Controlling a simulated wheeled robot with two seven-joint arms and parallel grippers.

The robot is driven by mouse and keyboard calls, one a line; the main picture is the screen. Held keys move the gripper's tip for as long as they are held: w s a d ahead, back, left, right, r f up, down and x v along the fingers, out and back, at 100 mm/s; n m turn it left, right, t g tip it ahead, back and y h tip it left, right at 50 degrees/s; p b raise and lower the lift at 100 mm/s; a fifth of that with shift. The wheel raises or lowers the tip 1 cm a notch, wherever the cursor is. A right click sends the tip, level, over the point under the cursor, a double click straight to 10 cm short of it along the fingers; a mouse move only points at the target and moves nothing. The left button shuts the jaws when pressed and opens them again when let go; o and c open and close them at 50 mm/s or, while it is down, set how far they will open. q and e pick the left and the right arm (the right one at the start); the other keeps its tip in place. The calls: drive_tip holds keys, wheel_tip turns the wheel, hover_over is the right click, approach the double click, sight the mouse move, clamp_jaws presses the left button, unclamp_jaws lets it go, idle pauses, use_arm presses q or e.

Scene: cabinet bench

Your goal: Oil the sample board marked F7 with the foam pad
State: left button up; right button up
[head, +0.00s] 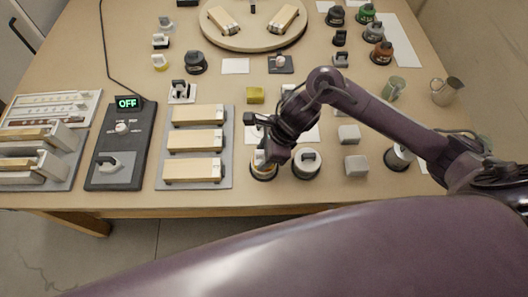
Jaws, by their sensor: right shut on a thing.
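My right gripper (262,136) is shut, low over a round tin (263,172) near the front edge of the bench. What it grips is mostly hidden by its own fingers, and I cannot tell whether it is the foam pad. The tin has a dark base and a pale, tan-looking top. Three pale wooden boards lie in a grey tray (227,150): a back one (198,115), a middle one (195,140) and a front one (194,170). Their marks are too small to read, so I cannot pick out F7. My left gripper is out of view.
A lidded tin (307,163) stands right of the gripper. A yellow block (255,95) and grey blocks (355,165) lie nearby. A dark panel (121,145) reads OFF. A round turntable (235,42) bears two boards. Dark jars and a jug (446,92) stand at right.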

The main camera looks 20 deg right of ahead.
drive_tip(key=shift+s, duration=0.1)
drive_tip(key=shift+r+p, duration=2.2)
drive_tip(key=shift+r, duration=1.3)
